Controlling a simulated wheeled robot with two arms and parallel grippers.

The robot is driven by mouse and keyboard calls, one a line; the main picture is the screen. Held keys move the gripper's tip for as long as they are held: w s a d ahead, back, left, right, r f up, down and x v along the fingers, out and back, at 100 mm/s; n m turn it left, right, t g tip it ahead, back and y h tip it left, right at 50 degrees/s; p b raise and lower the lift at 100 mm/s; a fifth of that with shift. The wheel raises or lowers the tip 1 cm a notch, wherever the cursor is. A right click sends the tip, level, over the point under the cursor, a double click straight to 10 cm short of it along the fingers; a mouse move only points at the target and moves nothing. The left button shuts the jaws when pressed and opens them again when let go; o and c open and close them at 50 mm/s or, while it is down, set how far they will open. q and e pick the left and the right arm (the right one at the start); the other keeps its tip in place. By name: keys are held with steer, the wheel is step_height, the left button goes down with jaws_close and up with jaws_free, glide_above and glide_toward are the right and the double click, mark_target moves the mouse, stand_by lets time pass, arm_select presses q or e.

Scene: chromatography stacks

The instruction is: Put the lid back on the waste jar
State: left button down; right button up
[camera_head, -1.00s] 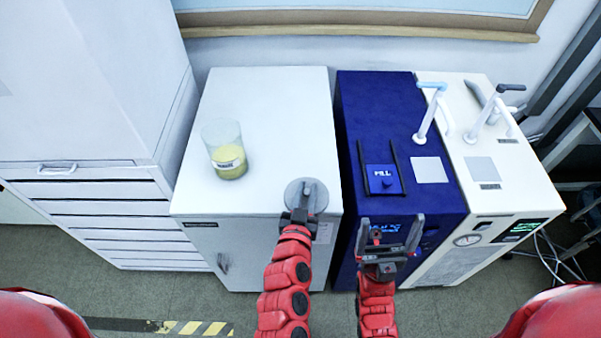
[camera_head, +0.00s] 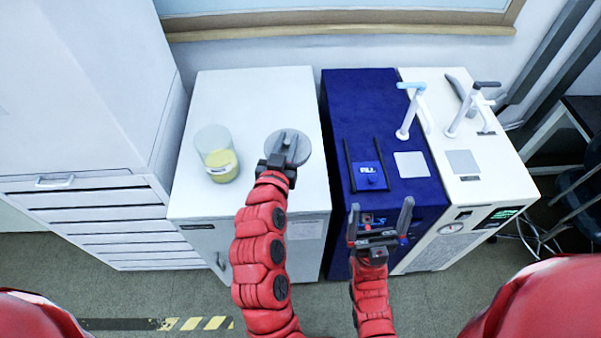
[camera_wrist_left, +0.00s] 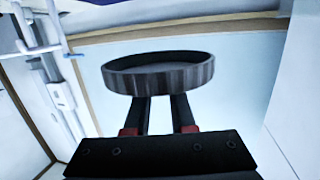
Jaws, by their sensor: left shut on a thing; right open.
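The waste jar (camera_head: 217,158) is a clear open jar with yellow contents and a label, upright on top of the white cabinet at its left part. The lid (camera_head: 288,146) is a round grey disc with a raised bar on top. My left gripper (camera_head: 281,160) is shut on the lid, to the right of the jar and apart from it. In the left wrist view the lid (camera_wrist_left: 160,77) is at the fingertips, with its ribbed rim showing. My right gripper (camera_head: 380,222) is open and empty in front of the blue unit.
The white cabinet top (camera_head: 255,90) is clear around the jar. To its right stand the blue unit (camera_head: 345,100) with a lid marked FILL (camera_head: 369,176) and a white instrument (camera_head: 500,180) with upright handles. A drawer cabinet (camera_head: 100,225) stands at the left.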

arm_select(q)
steer(key=w+a+r+n+y+p, duration=0.15)
steer(key=w+a, duration=0.25)
steer(key=a, duration=0.6)
steer(key=w+a+r+y+p, duration=0.1)
steer(key=w+a+r+p, duration=0.2)
steer(key=a, duration=0.6)
steer(key=shift+w+a+f+b, duration=0.15)
steer(key=shift+f+b, duration=0.35)
steer(key=shift+f, duration=0.7)
steer(key=shift+w+f+b, duration=0.25)
steer(key=shift+f+b, duration=0.25)
steer(key=shift+f, duration=0.75)
steer(key=shift+w+a+f+b, duration=0.15)
steer(key=shift+f+b, duration=0.35)
steer(key=shift+f, duration=0.7)
steer(key=shift+d+b, duration=0.1)
steer(key=shift+b, duration=0.5)
steer(key=shift+f+b, duration=0.2)
steer(key=shift+b, duration=0.5)
steer(key=c, duration=0.7)
jaws_free()
steer(key=shift+o, duration=0.4)
